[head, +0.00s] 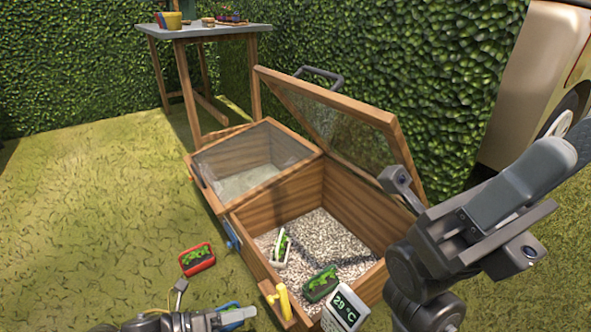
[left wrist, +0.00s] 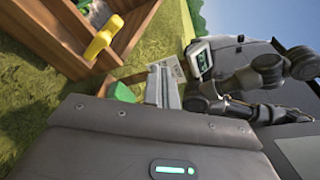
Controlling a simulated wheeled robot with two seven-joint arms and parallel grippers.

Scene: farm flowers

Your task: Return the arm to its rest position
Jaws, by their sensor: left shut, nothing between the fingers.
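My left gripper (head: 238,316) is low at the bottom edge of the head view, in front of the wooden cold frame (head: 250,267). Its fingers are together with nothing between them; they also show in the left wrist view (left wrist: 164,82). My right arm rises at the right of the head view, beside the cold frame. Whether its gripper is open or shut is unclear. The frame's right glass lid (head: 330,125) is propped up, and the left lid (head: 255,155) is down. A yellow handle (head: 284,301) stands at the frame's front; it shows in the left wrist view (left wrist: 102,40).
A red planted tray (head: 197,259) lies on the grass outside. A thermometer (head: 344,309) reading 29 °C is at the front.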

